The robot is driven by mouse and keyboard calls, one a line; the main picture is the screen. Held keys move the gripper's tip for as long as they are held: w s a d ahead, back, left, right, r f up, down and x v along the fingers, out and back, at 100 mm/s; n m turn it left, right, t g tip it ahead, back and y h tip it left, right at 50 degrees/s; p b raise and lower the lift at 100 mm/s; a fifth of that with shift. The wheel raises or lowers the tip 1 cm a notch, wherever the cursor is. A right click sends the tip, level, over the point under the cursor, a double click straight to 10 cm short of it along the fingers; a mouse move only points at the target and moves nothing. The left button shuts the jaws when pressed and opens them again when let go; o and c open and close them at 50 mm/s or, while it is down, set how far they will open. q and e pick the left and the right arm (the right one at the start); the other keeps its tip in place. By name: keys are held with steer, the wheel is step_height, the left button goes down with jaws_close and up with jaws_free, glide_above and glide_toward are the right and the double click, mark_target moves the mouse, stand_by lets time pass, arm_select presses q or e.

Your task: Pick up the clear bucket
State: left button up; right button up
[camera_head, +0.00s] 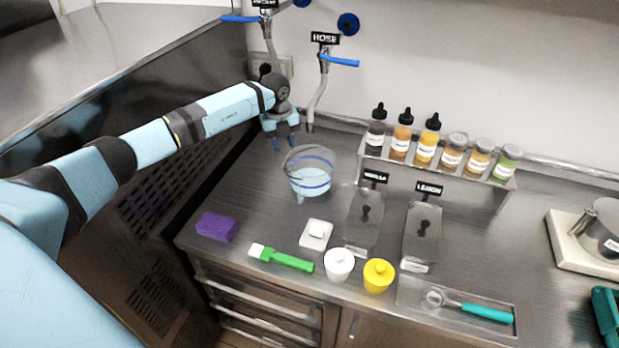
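The clear bucket (309,171) stands upright on the metal counter, left of the middle. It is see-through with blue bands near the rim and low on the wall. My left gripper (286,147) is just behind and to the left of the bucket, pointing down near its rim. Its two light blue fingers are apart with nothing seen between them. I cannot tell whether a finger touches the rim. My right gripper does not show clearly; a teal piece at the right edge is cut off.
A purple sponge (216,228), green brush (281,259), white jar (339,264) and yellow jar (378,275) line the counter's front. Clear containers (421,236) stand right of the bucket. Several bottles (425,150) sit on a raised shelf. A hose (317,100) hangs behind the bucket.

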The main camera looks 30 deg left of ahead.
arm_select(q)
steer(key=b, duration=0.4)
glide_above(290, 174)
step_height(290, 174, down, 7)
steer(key=f+b, duration=0.1)
steer(key=f, duration=0.1)
steer(key=f+b, duration=0.1)
steer(key=f, duration=0.1)
steer(key=f+b, duration=0.1)
steer(key=b, duration=0.1)
steer(key=shift+w+a+f, duration=0.15)
steer(key=shift+w+f, duration=0.15)
steer(key=shift+f, duration=0.1)
steer(key=shift+r, duration=0.15)
steer(key=shift+s, duration=0.1)
steer(key=c, duration=0.6)
jaws_close()
steer(key=shift+r, duration=0.1)
